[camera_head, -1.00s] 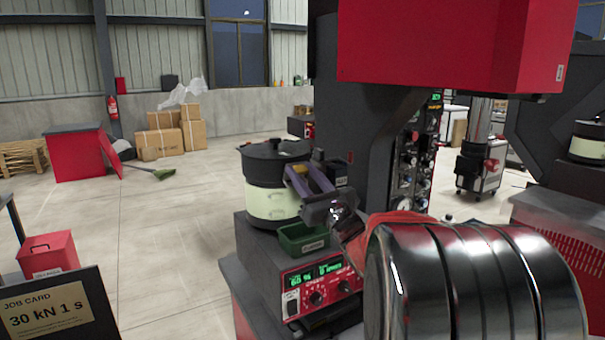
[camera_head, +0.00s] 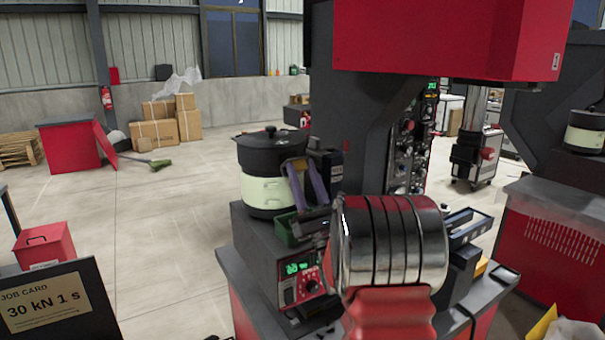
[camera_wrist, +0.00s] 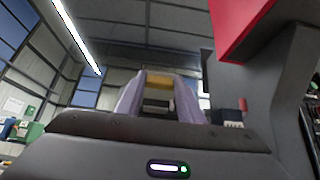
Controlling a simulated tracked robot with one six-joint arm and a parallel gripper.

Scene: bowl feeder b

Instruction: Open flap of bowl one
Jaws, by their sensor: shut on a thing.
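A feeder bowl (camera_head: 262,190), cream-coloured with a black lid (camera_head: 270,144), stands on a dark control unit (camera_head: 275,262) left of centre in the head view. No number shows on it. My gripper (camera_head: 295,164) has purple fingers that point up at the bowl's right side. In the wrist view the fingers (camera_wrist: 158,85) are shut on a small grey and tan piece (camera_wrist: 157,104), which looks like the flap. My own arm and the fingers hide most of it, so how far it is open cannot be told.
A green tray (camera_head: 287,230) sits on the control unit, in front of the bowl. A black column with a red head (camera_head: 445,40) rises close on the right. Another bowl (camera_head: 586,132) stands at the far right. Open floor lies to the left.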

